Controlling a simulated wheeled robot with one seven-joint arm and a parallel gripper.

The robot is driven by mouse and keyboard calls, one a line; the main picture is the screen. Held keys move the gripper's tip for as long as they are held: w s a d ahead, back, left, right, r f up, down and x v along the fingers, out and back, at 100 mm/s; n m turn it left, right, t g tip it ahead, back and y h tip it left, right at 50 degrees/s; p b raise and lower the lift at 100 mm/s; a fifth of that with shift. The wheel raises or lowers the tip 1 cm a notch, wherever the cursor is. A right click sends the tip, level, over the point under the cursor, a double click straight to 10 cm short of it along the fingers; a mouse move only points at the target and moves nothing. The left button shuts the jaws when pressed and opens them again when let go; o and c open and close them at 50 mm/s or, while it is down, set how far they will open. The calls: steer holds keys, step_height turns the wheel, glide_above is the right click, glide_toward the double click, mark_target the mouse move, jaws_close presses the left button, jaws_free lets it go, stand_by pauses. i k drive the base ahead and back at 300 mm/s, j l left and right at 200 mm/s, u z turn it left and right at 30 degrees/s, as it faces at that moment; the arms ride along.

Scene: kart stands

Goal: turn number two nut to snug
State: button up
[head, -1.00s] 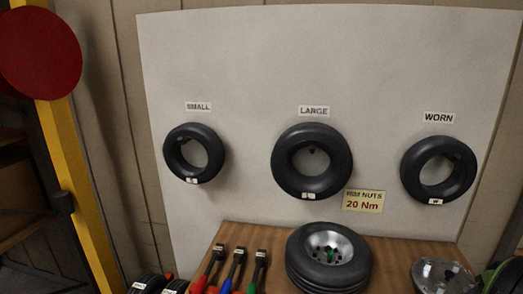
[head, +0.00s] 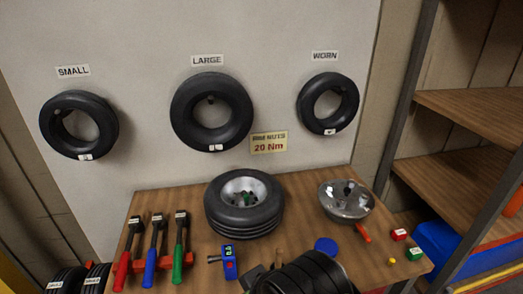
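A wheel (head: 270,222) with a black tyre lies flat on the wooden table, rim up. Its silver rim (head: 235,186) has a small green part (head: 247,199) at the centre. The rim nuts are too small to tell apart, so I cannot make out nut number two. Three tools with black heads lie left of the wheel: red-handled (head: 123,265), blue-handled (head: 151,265) and green-handled (head: 178,262). A dark ridged shape at the bottom centre seems to be my arm; my gripper's fingers cannot be made out.
A silver rim or bowl (head: 346,205) sits at the table's right, with an orange-handled tool. A blue disc (head: 326,245), red box (head: 399,234) and green box (head: 415,254) lie nearby. A board with hanging tyres (head: 212,110) and a "20 Nm" sign (head: 268,143) stands behind. Shelves (head: 470,110) stand right.

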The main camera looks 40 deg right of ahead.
mark_target(342, 202)
steer(key=z, duration=1.85)
steer(key=i+l+u, duration=0.1)
steer(key=l, duration=0.2)
steer(key=i+l+u, duration=0.2)
steer(key=l, duration=0.35)
steer(key=i, duration=0.05)
